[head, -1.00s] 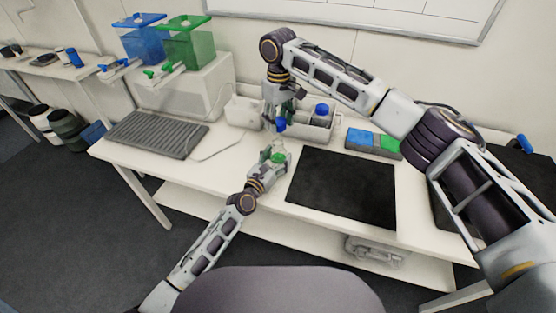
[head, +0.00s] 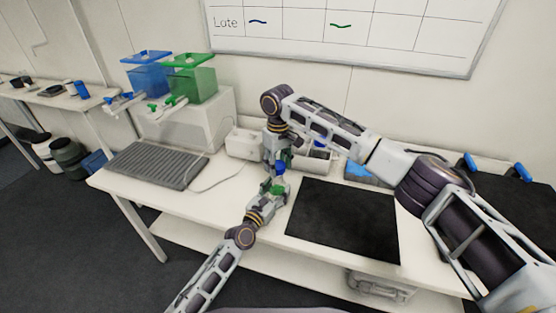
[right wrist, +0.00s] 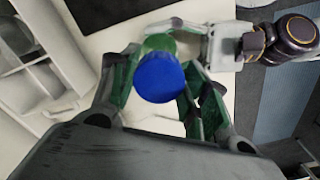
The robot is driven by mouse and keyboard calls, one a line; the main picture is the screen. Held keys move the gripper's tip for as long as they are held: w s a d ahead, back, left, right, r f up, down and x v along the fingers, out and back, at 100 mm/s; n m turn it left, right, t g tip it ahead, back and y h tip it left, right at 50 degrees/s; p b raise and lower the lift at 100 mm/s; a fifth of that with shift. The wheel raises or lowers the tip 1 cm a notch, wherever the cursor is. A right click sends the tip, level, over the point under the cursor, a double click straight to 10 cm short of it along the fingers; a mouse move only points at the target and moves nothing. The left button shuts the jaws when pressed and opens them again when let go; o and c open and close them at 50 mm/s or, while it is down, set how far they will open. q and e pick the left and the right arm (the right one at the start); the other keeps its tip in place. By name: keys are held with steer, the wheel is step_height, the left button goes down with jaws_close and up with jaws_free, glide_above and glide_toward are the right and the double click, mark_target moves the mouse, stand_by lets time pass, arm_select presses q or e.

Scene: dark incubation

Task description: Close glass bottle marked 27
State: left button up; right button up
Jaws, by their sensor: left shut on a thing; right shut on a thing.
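The glass bottle (head: 277,189) with green contents stands roughly upright over the white table. My left gripper (head: 271,191) is shut on it from the front. Above its mouth is a blue cap (head: 280,168), held by my right gripper (head: 279,160), which points down. In the right wrist view the blue cap (right wrist: 160,78) sits between the fingers and covers part of the green bottle (right wrist: 158,43). My left gripper (right wrist: 192,32) shows behind it. I cannot tell whether cap and bottle touch. The number 27 cannot be read.
Behind my right gripper are a white rack (head: 318,160) and a white box (head: 245,143). A black mat (head: 345,220) lies to the right, a grey ribbed plate (head: 155,164) to the left. Blue (head: 150,78) and green (head: 190,84) tanks stand at the back left.

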steer(key=shift+f, duration=0.2)
stand_by(0.6)
steer(key=shift+f, duration=0.8)
steer(key=shift+f, duration=0.6)
stand_by(0.7)
